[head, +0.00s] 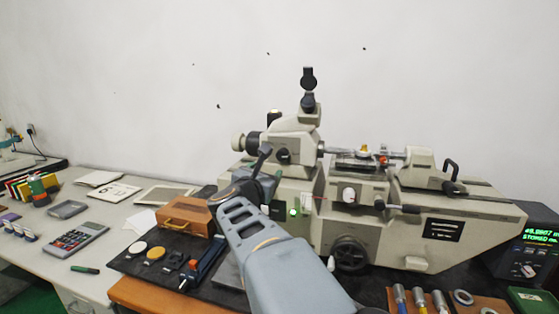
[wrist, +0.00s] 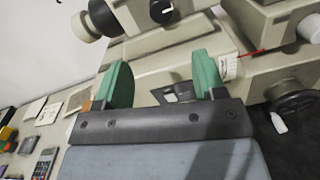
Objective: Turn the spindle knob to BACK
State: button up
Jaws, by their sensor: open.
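The cream measuring machine (head: 415,225) stands on the bench. A black knob (head: 283,155) is on its upright headstock, and it also shows at the top of the wrist view (wrist: 161,11). A white knob (head: 349,195) sits on the front, right of my arm. I cannot tell which is the spindle knob, and no BACK marking is readable. My gripper is in front of the headstock's lower left. In the wrist view its green fingers (wrist: 164,80) are apart and empty, below the black knob and not touching it.
A black handwheel (head: 349,254) sits low on the machine front. A wooden box (head: 188,216) stands left of my arm. A display unit (head: 530,252) is at the far right. A calculator (head: 76,239) lies on the left desk. A red pointer (wrist: 252,52) shows in the wrist view.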

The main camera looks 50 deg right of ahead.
aim_at(281, 157)
jog(key=p+x, duration=0.2)
jog(key=x, duration=1.1)
jog(key=shift+c, duration=0.3)
jog(key=shift+s, duration=0.1)
jog(key=c, duration=0.9)
jog(key=shift+o, duration=0.2)
